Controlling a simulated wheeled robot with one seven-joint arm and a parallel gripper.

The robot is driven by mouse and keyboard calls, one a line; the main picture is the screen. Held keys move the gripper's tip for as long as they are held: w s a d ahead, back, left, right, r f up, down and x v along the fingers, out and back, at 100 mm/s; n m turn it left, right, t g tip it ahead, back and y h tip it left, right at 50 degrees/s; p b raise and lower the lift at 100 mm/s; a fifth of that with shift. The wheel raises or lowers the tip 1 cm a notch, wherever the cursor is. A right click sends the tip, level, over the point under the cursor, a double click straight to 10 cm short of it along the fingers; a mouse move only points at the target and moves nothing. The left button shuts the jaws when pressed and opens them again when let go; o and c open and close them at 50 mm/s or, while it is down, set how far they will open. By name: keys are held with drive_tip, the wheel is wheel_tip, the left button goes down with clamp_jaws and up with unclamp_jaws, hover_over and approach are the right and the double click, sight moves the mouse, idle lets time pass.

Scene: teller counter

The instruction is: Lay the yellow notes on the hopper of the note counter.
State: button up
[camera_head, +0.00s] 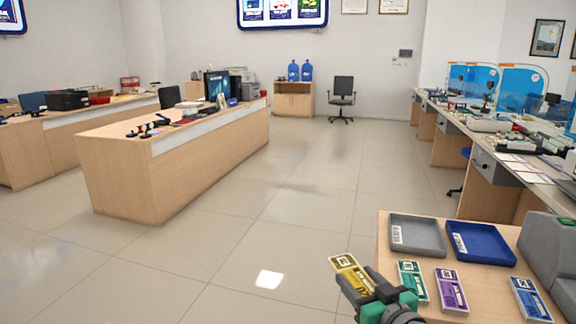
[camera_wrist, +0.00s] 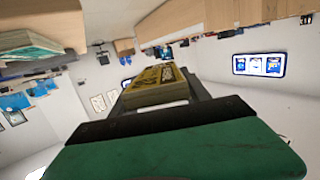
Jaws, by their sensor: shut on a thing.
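My gripper (camera_head: 362,284) is shut on a bundle of yellow notes (camera_head: 352,270). It holds the bundle in the air, left of the near table's edge in the head view. In the wrist view the yellow notes (camera_wrist: 152,84) stick out beyond the dark fingers. A grey machine (camera_head: 549,245), partly cut off at the right edge, stands on the near table; it may be the note counter, but its hopper cannot be made out.
The near wooden table (camera_head: 487,293) bears a grey tray (camera_head: 416,249), a blue tray (camera_head: 481,257), and bundles of green notes (camera_head: 413,281), purple notes (camera_head: 451,290) and blue notes (camera_head: 530,299). Long counters stand farther off. The tiled floor (camera_head: 240,240) to the left is clear.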

sight(356, 274)
wheel_tip(356, 274, up, 12)
drive_tip(key=w+p, duration=0.2)
drive_tip(key=p, duration=1.9)
